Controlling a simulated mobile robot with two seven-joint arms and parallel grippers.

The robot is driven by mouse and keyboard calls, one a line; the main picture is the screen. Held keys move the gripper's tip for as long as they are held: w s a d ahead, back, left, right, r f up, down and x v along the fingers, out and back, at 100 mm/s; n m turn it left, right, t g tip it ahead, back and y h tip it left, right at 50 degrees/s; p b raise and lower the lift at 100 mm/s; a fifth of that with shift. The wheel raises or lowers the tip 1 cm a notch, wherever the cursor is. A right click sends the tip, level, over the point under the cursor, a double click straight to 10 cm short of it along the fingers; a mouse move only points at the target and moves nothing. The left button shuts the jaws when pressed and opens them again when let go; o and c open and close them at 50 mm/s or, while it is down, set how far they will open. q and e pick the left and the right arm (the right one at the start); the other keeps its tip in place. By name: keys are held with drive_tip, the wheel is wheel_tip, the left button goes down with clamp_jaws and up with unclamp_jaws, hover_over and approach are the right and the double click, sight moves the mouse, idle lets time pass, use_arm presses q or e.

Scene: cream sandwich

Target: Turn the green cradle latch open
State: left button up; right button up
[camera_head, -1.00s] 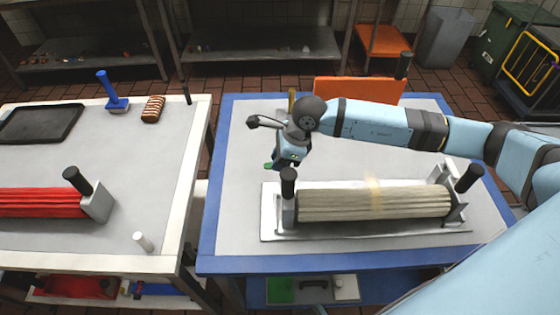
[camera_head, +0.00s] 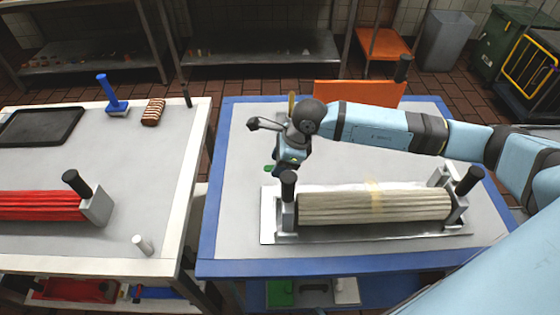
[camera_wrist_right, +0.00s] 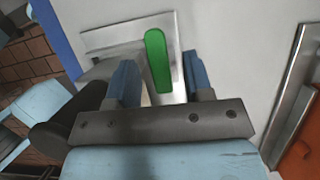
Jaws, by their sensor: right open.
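The green latch (camera_wrist_right: 157,60) is a rounded bar on a metal plate (camera_wrist_right: 110,38) in the right wrist view. In the head view only a small green part (camera_head: 269,168) shows beside my right gripper (camera_head: 286,174). In the wrist view my right gripper (camera_wrist_right: 160,83) is open, with one blue finger on each side of the latch's lower part. I cannot tell whether either finger touches it. The metal cradle (camera_head: 268,225) lies on the blue-edged table and holds a cream ridged bar (camera_head: 330,207). My left gripper is out of view.
Black upright handles (camera_head: 288,184) (camera_head: 470,180) stand at the cradle's ends. An orange panel (camera_head: 350,94) stands at the table's back edge. The left table (camera_head: 150,190) holds a red ridged bar (camera_head: 40,205) and a dark tray (camera_head: 42,125). The blue-edged table's front left is clear.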

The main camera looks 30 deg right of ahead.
drive_tip(key=v, duration=1.3)
drive_tip(key=shift+r+b, duration=0.35)
drive_tip(key=shift+r, duration=0.05)
drive_tip(key=shift+s+d, duration=0.1)
drive_tip(key=shift+d, duration=0.05)
